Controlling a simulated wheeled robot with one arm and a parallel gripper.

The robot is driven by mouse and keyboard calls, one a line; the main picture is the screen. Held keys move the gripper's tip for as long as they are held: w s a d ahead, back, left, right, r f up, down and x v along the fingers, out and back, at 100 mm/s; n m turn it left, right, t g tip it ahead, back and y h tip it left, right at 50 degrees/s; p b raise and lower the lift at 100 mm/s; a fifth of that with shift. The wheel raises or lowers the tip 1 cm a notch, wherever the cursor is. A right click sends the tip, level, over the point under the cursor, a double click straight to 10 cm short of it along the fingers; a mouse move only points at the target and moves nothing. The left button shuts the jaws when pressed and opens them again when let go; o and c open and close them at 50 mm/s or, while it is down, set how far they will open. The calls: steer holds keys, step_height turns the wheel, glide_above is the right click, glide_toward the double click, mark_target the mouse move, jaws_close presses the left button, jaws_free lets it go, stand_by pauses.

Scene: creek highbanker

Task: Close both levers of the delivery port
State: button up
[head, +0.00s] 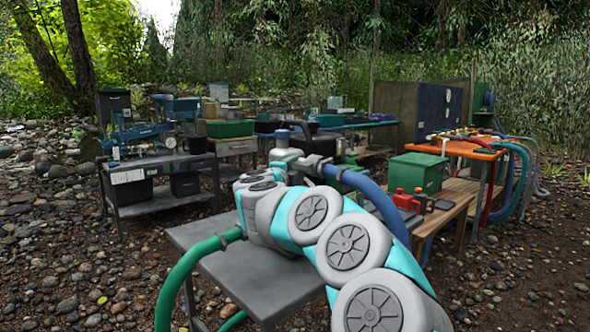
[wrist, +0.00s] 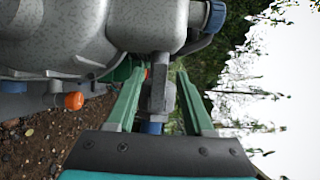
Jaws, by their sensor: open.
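My gripper (wrist: 160,76) is open, its two green fingers on either side of a narrow grey metal part (wrist: 160,92) with a blue end. I cannot tell whether this part is a lever or the port's fitting, or whether a finger touches it. A large speckled grey metal body (wrist: 60,35) fills the upper left of the wrist view. In the head view a grey hose coupling (head: 316,165) joins a thick blue hose (head: 372,192) beside the pump (head: 284,155). The port's levers cannot be made out there. My arm hides the gripper in the head view.
The pump stands at a grey table (head: 240,283), with a green hose (head: 185,270) at its left. A wooden bench (head: 440,215) with a green box (head: 416,172) is on the right. An orange-topped table (head: 455,148) stands behind. Stony ground is open at the left.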

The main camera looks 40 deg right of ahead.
steer(key=v, duration=0.5)
stand_by(0.3)
